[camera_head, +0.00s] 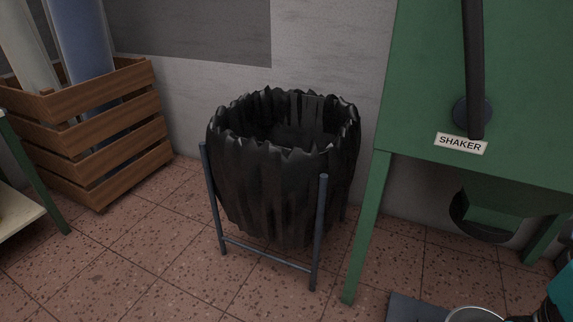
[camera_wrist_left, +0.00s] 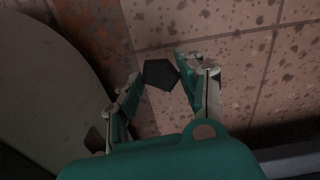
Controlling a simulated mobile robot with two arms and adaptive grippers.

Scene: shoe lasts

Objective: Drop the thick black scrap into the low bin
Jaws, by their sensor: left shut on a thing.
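My left gripper (camera_wrist_left: 160,74) is shut on the thick black scrap (camera_wrist_left: 160,75), a small dark angular piece held between its two fingertips in the left wrist view. Tiled floor shows beyond the scrap. A low bin (camera_head: 270,190) with a ragged black liner stands on the floor in the middle of the head view, in a blue-grey tube frame. Its mouth is open upward, and its inside is dark, so I cannot tell what lies in it. Neither gripper's fingers show in the head view, and the bin cannot be made out in the wrist view.
A green machine (camera_head: 430,100) labelled SHAKER stands on legs right of the bin. A slatted wooden crate (camera_head: 95,125) holding tall rolls is at the left. A round metal rim (camera_head: 473,314) and a teal part (camera_head: 563,290) show at the bottom right. Floor before the bin is clear.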

